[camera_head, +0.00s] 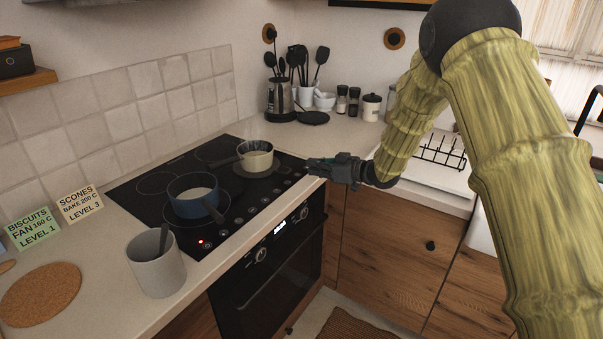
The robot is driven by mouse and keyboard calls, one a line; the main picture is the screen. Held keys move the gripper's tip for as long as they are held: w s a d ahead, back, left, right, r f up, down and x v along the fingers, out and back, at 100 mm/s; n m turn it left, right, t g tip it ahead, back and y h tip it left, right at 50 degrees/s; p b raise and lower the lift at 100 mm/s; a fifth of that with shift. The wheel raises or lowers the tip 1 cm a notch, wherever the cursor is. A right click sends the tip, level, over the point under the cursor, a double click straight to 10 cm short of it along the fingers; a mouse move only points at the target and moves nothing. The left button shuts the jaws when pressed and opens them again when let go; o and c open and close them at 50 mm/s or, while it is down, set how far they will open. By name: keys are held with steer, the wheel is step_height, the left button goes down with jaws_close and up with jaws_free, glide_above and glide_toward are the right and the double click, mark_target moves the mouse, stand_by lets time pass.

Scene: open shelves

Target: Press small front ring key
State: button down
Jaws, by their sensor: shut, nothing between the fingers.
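The black hob (150,187) is set in the counter. A row of small round touch keys (238,221) runs along its front edge; their markings are too small to read, so I cannot tell which is the small front ring key. A red light (201,242) glows at the near end of the row. My gripper (313,167) is shut and empty, at the far right end of the key row. I cannot tell whether its tips touch the hob or hover above it.
A blue pan (191,205) and a steaming cream pan (257,164) stand on the hob, handles pointing outward. A grey mug (158,274) holding a utensil stands on the near counter. The oven (270,275) is below. Jars and utensils stand at the back.

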steer(key=p, duration=0.2)
glide_above(292, 184)
steer(key=shift+s+f, duration=0.25)
steer(key=shift+f, duration=0.85)
step_height(292, 184, down, 3)
steer(key=shift+w+a+r+p, duration=0.1)
steer(key=shift+w+r+p, duration=0.05)
steer(key=shift+p, duration=0.5)
steer(key=shift+f, duration=0.75)
